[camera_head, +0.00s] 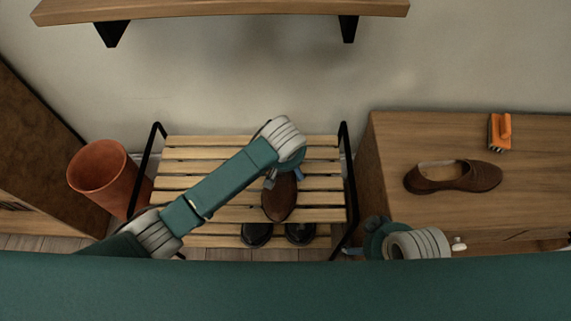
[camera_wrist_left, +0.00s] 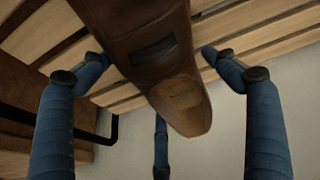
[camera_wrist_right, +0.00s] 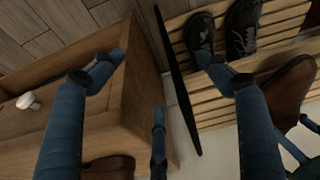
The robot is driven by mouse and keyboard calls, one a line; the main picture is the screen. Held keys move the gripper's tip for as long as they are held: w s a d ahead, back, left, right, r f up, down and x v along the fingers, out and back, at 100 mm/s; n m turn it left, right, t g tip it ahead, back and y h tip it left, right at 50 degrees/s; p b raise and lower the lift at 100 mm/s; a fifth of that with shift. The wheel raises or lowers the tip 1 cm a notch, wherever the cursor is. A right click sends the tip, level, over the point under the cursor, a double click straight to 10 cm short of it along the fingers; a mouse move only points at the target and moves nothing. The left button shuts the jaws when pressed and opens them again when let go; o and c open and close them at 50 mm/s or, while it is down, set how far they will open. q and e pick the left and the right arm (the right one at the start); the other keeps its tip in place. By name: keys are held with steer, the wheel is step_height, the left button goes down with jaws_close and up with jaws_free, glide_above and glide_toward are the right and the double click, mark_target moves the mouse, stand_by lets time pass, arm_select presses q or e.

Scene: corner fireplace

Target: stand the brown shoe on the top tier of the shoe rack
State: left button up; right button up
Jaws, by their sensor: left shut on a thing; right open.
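A brown shoe (camera_head: 279,201) is at the top tier of the slatted shoe rack (camera_head: 325,168), toe toward the front. My left gripper (camera_head: 279,178) is shut on its rear part, which fills the left wrist view (camera_wrist_left: 150,60) between the fingers. I cannot tell whether it touches the slats. It also shows at the right edge of the right wrist view (camera_wrist_right: 289,88). A matching brown shoe (camera_head: 455,177) lies on the wooden cabinet (camera_head: 400,140). My right gripper (camera_wrist_right: 160,80) is open and empty, near the cabinet's front edge beside the rack.
A pair of black shoes (camera_head: 257,234) stands on the lower tier. A terracotta pot (camera_head: 101,175) stands left of the rack. A wooden wall shelf (camera_head: 220,9) hangs above. The rack's black side frames (camera_head: 349,175) rise above the slats.

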arm_select(q)
steer(key=shift+f, duration=1.2)
arm_select(e)
steer(key=shift+v, duration=1.3)
steer(key=shift+d, duration=0.1)
arm_select(q)
steer(key=o, duration=1.3)
steer(key=shift+f, duration=0.1)
steer(key=shift+o, duration=0.2)
steer(key=shift+s+r, duration=0.1)
steer(key=shift+r, duration=0.2)
steer(key=p+v, duration=0.3)
steer(key=v, duration=0.8)
steer(key=shift+r+p, duration=0.25)
steer(key=shift+p, duration=0.05)
arm_select(e)
step_height(320, 180, down, 14)
steer(key=shift+w+a+g, duration=0.2)
steer(key=shift+w+g, duration=0.1)
steer(key=shift+w, duration=0.05)
